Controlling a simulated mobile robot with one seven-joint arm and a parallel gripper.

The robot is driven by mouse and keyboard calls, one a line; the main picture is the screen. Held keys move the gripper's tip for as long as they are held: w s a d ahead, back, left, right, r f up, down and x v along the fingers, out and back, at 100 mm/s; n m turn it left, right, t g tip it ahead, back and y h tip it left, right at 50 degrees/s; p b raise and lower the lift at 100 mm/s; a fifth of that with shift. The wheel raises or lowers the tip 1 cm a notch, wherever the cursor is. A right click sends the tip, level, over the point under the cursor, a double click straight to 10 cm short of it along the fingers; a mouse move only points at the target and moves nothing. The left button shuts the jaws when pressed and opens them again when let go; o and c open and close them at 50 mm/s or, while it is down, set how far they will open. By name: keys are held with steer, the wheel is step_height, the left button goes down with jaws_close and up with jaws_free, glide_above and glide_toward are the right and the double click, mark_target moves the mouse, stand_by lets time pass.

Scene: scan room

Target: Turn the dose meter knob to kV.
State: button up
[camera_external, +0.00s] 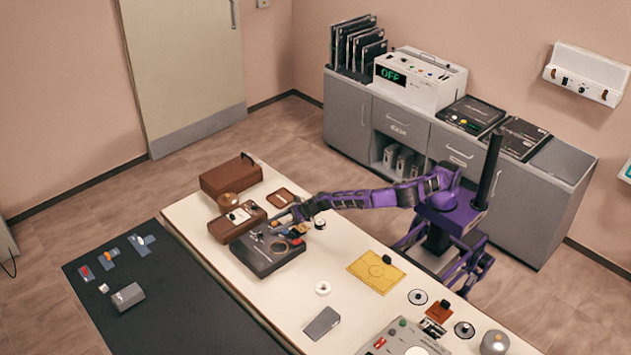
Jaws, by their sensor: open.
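My robot is purple, and its arm reaches left across the white table. My gripper (294,216) is open, at the back right edge of a dark grey box (262,262) with small parts on top. Its fingertips are small here, and I cannot tell whether they touch anything. A brown-cased instrument (222,231) with a pale panel stands just left of that box. A white unit (418,88) on the cabinet shows a green "OFF" and has small controls on top. No label reads "dose meter" or "kV" at this size, so I cannot tell which knob is meant.
A brown case (230,175) and a small brown tray (281,198) lie behind the instrument. A yellow folder (376,271), a white ring (322,288) and a grey block (322,324) lie to the right. A black mat (100,320) lies at left. The table between them is clear.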

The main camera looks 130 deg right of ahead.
mark_target(266, 234)
steer(key=shift+x, duration=2.3)
jaws_close()
